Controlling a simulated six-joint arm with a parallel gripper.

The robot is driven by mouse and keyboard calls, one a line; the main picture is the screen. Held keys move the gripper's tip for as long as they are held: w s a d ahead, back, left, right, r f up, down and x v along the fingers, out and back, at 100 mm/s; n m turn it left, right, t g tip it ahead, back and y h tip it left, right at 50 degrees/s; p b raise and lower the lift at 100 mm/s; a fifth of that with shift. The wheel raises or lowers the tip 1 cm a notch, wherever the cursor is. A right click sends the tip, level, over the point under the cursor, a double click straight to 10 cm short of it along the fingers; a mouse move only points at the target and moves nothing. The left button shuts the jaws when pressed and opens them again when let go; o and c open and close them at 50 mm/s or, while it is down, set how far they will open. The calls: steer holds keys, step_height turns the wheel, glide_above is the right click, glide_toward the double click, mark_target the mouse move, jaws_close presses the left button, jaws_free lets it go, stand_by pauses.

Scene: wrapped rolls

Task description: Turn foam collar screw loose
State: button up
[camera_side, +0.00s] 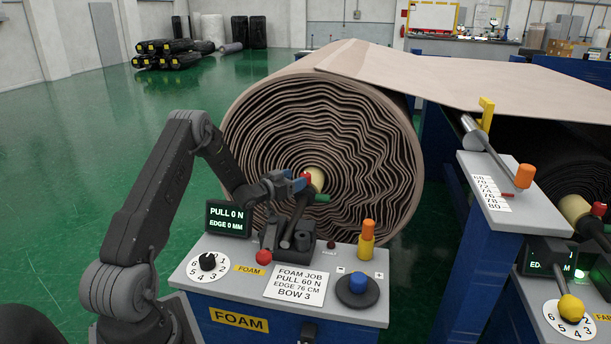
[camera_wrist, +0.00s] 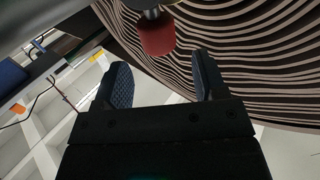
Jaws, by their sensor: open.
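The foam roll (camera_side: 345,125) is a large beige roll with wavy layers at its end face. At its centre is a pale core collar (camera_side: 318,179) with a red screw head (camera_side: 307,177). In the wrist view the red screw head (camera_wrist: 157,38) is a short cylinder on a grey shank, just beyond the fingertips and roughly between them. My gripper (camera_wrist: 162,72) is open and empty, with dark textured fingers apart on either side. In the side view my gripper (camera_side: 298,183) is close to the collar and partly covers it. I cannot tell whether a finger touches the screw.
Below my gripper stands the foam console (camera_side: 215,270) with a dial (camera_side: 208,262), red button (camera_side: 263,257), blue knob (camera_side: 358,284) and orange-yellow handle (camera_side: 367,238). Its screen (camera_side: 228,218) reads PULL 0 N, EDGE 0 MM. A blue post (camera_side: 465,260) with a scale stands at right.

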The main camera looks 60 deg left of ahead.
mark_target(305, 174)
steer(key=shift+w+a, duration=0.2)
steer(key=shift+w, duration=1.1)
steer(key=shift+w+a, duration=0.15)
steer(key=shift+w, duration=1.15)
steer(key=shift+c, duration=0.4)
steer(key=c, duration=0.8)
steer(key=shift+d+n+g+y, duration=0.1)
steer(key=shift+n+g+y, duration=0.3)
steer(key=shift+n+y, duration=0.95)
steer(key=shift+c, duration=0.2)
steer(key=shift+n+g+y, duration=0.7)
steer(key=shift+n+y, duration=0.15)
steer(key=shift+y, duration=1)
steer(key=o, duration=0.9)
